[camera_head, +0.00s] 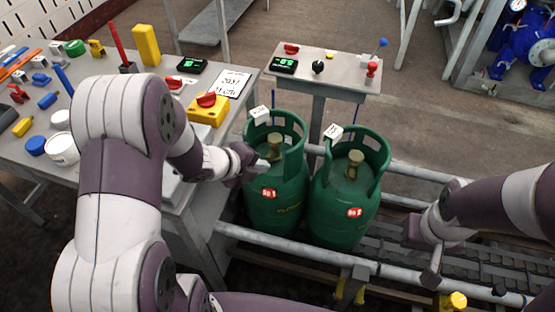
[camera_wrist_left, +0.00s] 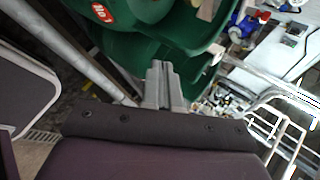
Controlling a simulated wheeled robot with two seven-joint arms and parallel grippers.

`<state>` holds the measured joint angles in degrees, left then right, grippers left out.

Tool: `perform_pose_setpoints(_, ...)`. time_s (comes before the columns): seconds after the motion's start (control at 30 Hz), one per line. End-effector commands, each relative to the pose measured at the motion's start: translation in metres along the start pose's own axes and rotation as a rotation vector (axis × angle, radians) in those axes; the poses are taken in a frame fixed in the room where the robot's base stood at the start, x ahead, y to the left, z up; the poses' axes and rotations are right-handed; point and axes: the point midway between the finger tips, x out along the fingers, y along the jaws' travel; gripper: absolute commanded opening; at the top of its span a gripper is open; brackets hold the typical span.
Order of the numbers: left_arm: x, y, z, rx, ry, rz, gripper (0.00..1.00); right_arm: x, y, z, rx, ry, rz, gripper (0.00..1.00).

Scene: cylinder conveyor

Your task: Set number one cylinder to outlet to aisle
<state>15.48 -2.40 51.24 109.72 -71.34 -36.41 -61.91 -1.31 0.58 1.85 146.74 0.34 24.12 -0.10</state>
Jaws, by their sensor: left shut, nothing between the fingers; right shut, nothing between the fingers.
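The number one cylinder (camera_head: 275,205) is green, with a red "No 1" label, and stands upright on the conveyor beside the table. Its brass valve (camera_head: 274,146) shows inside the collar; I cannot tell which way its outlet points. My left gripper (camera_head: 262,164) is shut and empty at the left side of that collar, close to the valve; contact is unclear. In the left wrist view its shut fingers (camera_wrist_left: 161,72) point at green cylinder surfaces (camera_wrist_left: 125,45). My right gripper (camera_head: 432,276) is shut and empty over the conveyor, right of the cylinders.
A similar green number two cylinder (camera_head: 345,200) stands close on the right. Metal rails (camera_head: 285,257) run along the conveyor (camera_head: 395,245). The table (camera_head: 165,85) at left holds tools and a yellow box with a red knob (camera_head: 207,107). A control stand (camera_head: 325,68) is behind.

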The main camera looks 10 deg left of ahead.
Motion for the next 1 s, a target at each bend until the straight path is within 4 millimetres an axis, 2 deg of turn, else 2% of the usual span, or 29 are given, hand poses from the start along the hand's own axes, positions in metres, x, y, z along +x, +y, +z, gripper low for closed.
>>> perform_pose_setpoints(0.1, 0.027, 0.002, -0.001, 0.000, 0.002, 0.001, 0.00, 0.009, 0.000, 0.001, -0.001, 0.001, 0.000, 0.00)
perform_pose_setpoints(0.3, 0.046, -0.021, 0.000, 0.000, 0.001, 0.001, 0.00, 0.004, 0.000, 0.000, -0.002, 0.001, 0.000, 0.00)
perform_pose_setpoints(0.47, 0.053, -0.027, 0.000, -0.002, -0.001, -0.001, 0.00, 0.003, 0.000, 0.000, -0.002, 0.001, 0.000, 0.00)
perform_pose_setpoints(0.8, 0.054, -0.028, 0.000, -0.002, -0.001, 0.000, 0.00, 0.004, 0.000, 0.000, -0.002, 0.001, 0.000, 0.00)
perform_pose_setpoints(1.0, 0.068, -0.038, -0.012, 0.000, 0.002, 0.000, 0.00, 0.010, 0.000, 0.001, -0.002, 0.001, 0.000, 0.00)
